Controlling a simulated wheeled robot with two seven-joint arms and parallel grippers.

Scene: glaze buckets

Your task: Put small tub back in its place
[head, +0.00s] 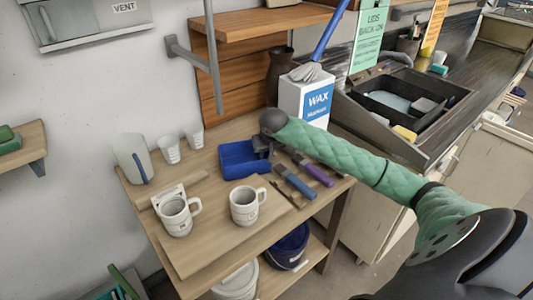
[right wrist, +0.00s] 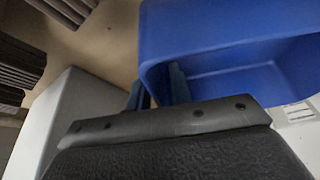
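The small tub is a blue open box (head: 240,160) over the wooden table, behind the white mugs in the head view. It also fills the upper right of the right wrist view (right wrist: 235,28). My right gripper (head: 264,150) is at the tub's right side. In the right wrist view its two fingers (right wrist: 158,88) stand close together on either side of the tub's wall, one inside and one outside, and look shut on it. I cannot tell whether the tub touches the table. My left gripper is not in view.
Two white mugs (head: 178,215) (head: 246,205) stand on a board in front. A jug (head: 131,160) and cups (head: 170,150) stand left. Tools (head: 296,183) lie right. A white wax container (head: 304,100) stands behind my gripper. A sink (head: 410,100) is further right.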

